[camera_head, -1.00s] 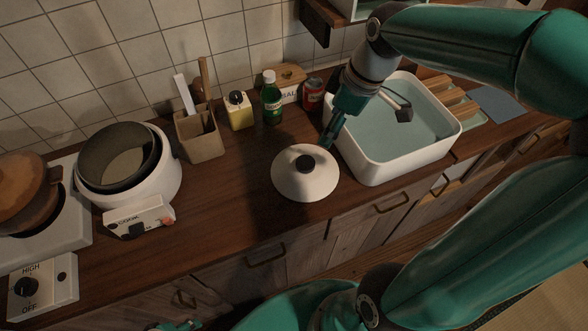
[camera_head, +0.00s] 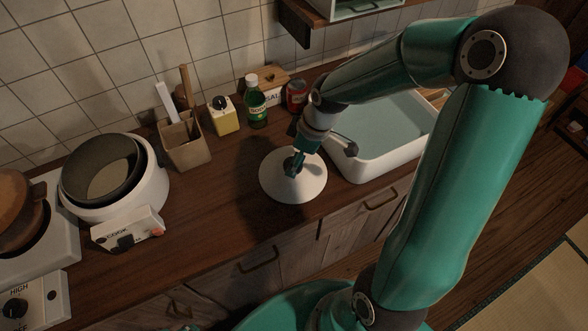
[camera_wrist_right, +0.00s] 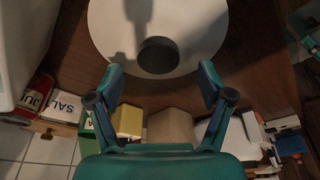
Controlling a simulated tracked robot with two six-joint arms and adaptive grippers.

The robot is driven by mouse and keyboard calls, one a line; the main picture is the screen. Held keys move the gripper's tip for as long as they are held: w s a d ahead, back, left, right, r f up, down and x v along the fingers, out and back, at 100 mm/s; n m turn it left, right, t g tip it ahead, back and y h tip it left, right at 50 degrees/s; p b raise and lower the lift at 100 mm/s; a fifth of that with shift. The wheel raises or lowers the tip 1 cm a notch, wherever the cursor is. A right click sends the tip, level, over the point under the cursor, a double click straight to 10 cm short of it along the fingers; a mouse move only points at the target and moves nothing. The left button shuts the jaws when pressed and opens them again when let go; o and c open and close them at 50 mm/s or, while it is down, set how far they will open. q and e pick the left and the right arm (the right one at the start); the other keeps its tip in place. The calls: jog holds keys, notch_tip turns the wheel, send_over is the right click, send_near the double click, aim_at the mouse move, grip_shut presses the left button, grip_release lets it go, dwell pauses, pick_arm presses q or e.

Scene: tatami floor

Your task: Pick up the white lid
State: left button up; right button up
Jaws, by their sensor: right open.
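The white lid (camera_head: 309,182) lies flat on the wooden counter, in front of the wall and left of the sink. Its dark round knob (camera_wrist_right: 158,56) shows in the right wrist view, on the white lid (camera_wrist_right: 203,27). My right gripper (camera_head: 293,170) is over the lid at the knob in the head view. In the right wrist view my right gripper (camera_wrist_right: 159,80) is open, its two fingers apart with the knob centred just beyond the fingertips. I cannot tell whether a finger touches the knob. My left gripper cannot be made out.
The white sink (camera_head: 371,167) stands close on the right. A white rice cooker (camera_head: 150,193) is on the left beside a stove.

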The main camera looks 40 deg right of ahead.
jog(key=x, duration=0.3)
jog(key=shift+w+f, duration=0.1)
jog(key=shift+f, duration=0.15)
jog(key=c, duration=1.3)
jog(key=shift+r, duration=0.15)
jog(key=shift+c, duration=0.2)
